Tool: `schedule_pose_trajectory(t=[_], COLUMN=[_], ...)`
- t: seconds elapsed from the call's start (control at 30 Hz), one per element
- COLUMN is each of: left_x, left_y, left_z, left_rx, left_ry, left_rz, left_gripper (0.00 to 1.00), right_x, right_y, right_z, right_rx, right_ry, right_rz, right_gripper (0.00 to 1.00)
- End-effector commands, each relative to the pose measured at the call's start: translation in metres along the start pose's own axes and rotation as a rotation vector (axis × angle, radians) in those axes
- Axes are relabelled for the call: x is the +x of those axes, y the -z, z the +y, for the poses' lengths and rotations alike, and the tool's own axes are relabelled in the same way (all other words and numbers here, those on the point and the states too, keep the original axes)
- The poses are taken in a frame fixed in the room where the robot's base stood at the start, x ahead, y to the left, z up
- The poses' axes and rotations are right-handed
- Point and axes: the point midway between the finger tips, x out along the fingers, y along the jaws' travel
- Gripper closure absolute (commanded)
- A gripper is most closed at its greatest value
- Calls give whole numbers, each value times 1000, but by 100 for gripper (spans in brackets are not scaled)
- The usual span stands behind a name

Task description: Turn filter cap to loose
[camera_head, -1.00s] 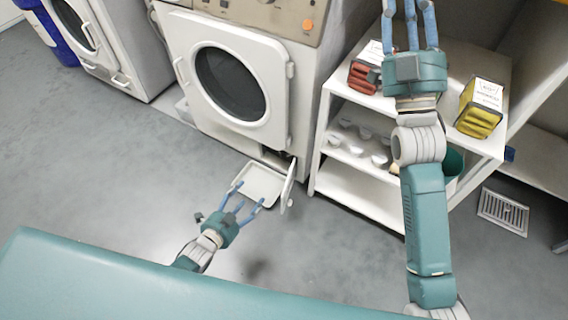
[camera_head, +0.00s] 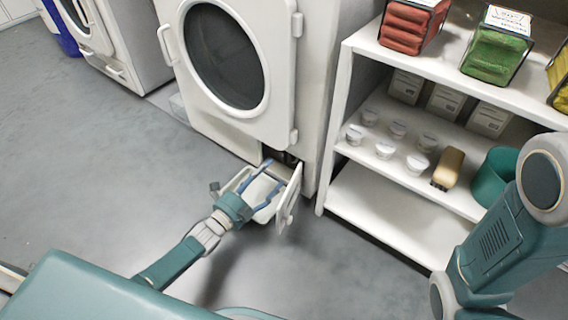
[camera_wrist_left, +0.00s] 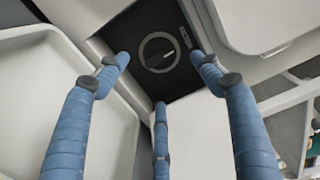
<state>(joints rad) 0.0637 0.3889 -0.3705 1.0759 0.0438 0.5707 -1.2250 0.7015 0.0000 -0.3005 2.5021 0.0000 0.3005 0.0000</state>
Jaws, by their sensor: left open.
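The filter cap (camera_wrist_left: 158,52) is a round dark dial with a lighter rim and a bar across it, set in a dark recess at the washer's foot. It shows in the left wrist view; in the head view the recess is mostly hidden. My left gripper (camera_head: 262,182) is open, its blue fingers in front of the recess. In the left wrist view its three fingers (camera_wrist_left: 160,75) spread around and below the cap, apart from it, with nothing between them. My right arm (camera_head: 505,235) shows at the right edge; its gripper is out of frame.
The small hatch door (camera_head: 291,197) stands open right of the left gripper, and a white tray (camera_head: 236,180) lies beneath it. The washer (camera_head: 277,128) rises behind. A white shelf (camera_head: 375,205) with cups, a brush and bundles stands right. Floor at left is clear.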

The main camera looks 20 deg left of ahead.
Motion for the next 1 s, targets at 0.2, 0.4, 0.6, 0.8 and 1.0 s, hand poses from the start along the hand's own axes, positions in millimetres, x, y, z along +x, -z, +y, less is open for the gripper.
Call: schedule_pose_trajectory(t=[0.2,0.4,0.6,0.8,1.0], left_x=[45,74,85,86,85], left_y=[0,0,0,0,0], left_z=[5,3,1,0,0], left_rx=[0,-1,-2,-3,-3], left_ry=[3,2,-1,-1,-1], left_rz=[0,0,-1,-1,-1], left_gripper=[34,34,34,34,64], right_x=[-29,-44,-49,-48,-48], right_y=[9,14,16,16,16], right_z=[-6,-9,-10,-10,-10], right_rx=[0,0,0,0,0], right_ry=[0,0,0,0,0], right_rz=[-2,-3,-3,-2,-3], right_gripper=[72,72,72,72,72])
